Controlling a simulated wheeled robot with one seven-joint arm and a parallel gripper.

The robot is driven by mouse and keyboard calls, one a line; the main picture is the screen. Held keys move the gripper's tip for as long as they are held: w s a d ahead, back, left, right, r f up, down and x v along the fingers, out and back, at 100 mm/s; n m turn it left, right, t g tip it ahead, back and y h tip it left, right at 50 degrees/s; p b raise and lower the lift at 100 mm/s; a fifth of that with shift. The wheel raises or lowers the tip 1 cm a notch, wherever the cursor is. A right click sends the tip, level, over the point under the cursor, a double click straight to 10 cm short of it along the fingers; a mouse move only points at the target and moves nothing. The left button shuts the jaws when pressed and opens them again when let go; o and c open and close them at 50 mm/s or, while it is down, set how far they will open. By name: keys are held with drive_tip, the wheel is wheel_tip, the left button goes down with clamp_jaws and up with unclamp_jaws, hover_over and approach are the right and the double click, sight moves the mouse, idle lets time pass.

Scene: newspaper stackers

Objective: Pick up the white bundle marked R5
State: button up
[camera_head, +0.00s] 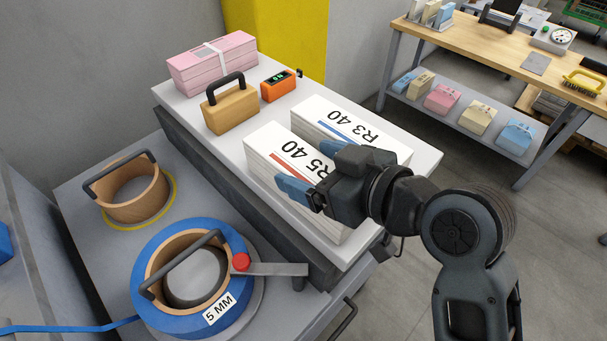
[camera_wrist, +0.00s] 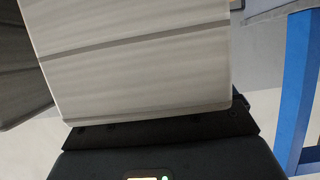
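The white bundle marked R5 (camera_head: 268,158) lies on the pale bench top, with a red stripe by its label. My gripper (camera_head: 313,168) is at this bundle, with one blue finger along its near left side and the other towards the R3 bundle. In the wrist view a pale layered stack (camera_wrist: 135,60) fills the middle. The other finger is not visible there. My gripper hides part of the R5 bundle.
The white R3 bundle (camera_head: 318,114) lies close beside R5. A pink bundle (camera_head: 212,66), a tan handled block (camera_head: 230,108) and an orange device (camera_head: 278,87) stand further back on the bench. A blue strap reel (camera_head: 166,318) sits on the lower surface at left.

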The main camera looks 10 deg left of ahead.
drive_tip(key=c, duration=1.5)
drive_tip(key=shift+r, duration=0.15)
clamp_jaws()
